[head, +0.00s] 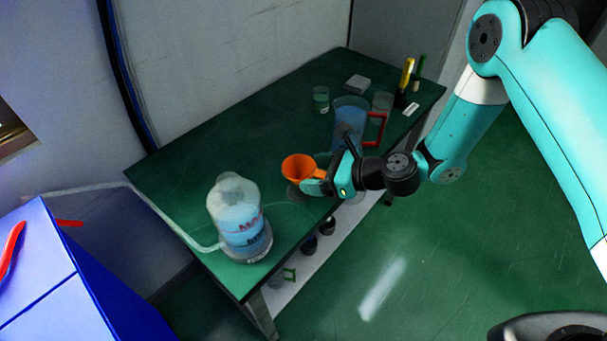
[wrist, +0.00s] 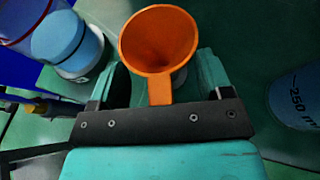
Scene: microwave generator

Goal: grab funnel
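The orange funnel (head: 299,167) is near the front edge of the green table, mouth up, with its handle pointing toward my gripper. It also shows in the wrist view (wrist: 158,42), mostly beyond the fingertips. My gripper (head: 318,186) is at the funnel's right side in the head view. In the wrist view my gripper (wrist: 162,75) is open. The funnel's handle lies between the two teal fingers, with a visible gap on each side. The funnel's lower end is hidden, and what supports it is unclear; something clear and round shows below it.
On the green table (head: 240,140), a large bottle of blue liquid (head: 238,222) stands left of the funnel. A blue-tinted pitcher (head: 348,118) with a red handle (head: 376,129) stands behind my gripper.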

